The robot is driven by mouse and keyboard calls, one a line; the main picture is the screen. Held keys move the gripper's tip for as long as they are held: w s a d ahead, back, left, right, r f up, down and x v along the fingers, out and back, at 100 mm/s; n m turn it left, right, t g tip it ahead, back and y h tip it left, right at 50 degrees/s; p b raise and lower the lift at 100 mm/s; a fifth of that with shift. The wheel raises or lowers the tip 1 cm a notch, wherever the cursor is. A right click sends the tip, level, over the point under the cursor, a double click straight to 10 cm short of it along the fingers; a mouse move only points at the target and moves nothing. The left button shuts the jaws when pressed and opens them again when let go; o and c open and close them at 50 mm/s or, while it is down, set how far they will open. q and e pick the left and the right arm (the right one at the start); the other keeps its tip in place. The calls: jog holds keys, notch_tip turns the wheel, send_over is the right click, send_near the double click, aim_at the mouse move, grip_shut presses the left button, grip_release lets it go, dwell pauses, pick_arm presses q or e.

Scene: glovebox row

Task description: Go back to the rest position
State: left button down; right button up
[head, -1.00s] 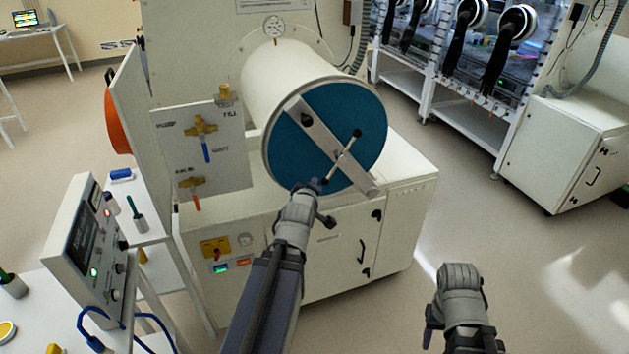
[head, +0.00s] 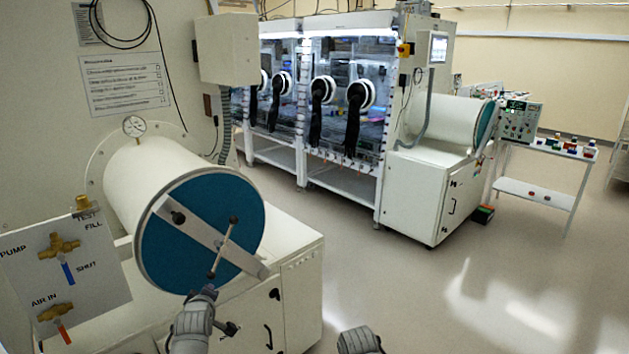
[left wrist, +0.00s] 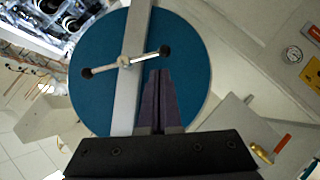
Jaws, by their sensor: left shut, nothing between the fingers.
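My left gripper (head: 207,292) is shut and empty in front of the blue round door (head: 182,248) of the white antechamber cylinder. In the left wrist view its fingers (left wrist: 160,76) are together, with their tips close to the door's T-bar handle (left wrist: 124,61). I cannot tell whether they touch it. The handle (head: 223,248) slants across the grey crossbar in the head view. My right arm shows only as a grey part at the bottom edge of the head view; its fingers are not visible.
A valve panel (head: 98,285) with a blue and a red lever stands left of the cylinder. A row of gloveboxes (head: 340,100) with black gloves stands behind. A white cabinet (head: 420,195) and a side table (head: 540,192) are at the right. The floor (head: 400,290) at front right is clear.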

pick_arm(q)
jog(key=s+d+f+m+g+h, duration=0.25)
jog(key=d+f+m, duration=0.3)
jog(key=d, duration=0.55)
jog(key=s+d+f+m+g, duration=0.4)
jog(key=s+d+m+g, duration=0.1)
jog(key=s+d, duration=0.3)
jog(key=s+d+f+m+g, duration=0.4)
jog(key=s+d+m, duration=0.3)
jog(key=s+d, duration=0.2)
jog(key=shift+s+g+b, duration=0.4)
jog(key=shift+s+g, duration=0.05)
jog(key=shift+g, duration=0.2)
jog(key=c, duration=1.6)
grip_release()
jog(key=shift+d+m, duration=0.1)
jog(key=shift+m, duration=0.15)
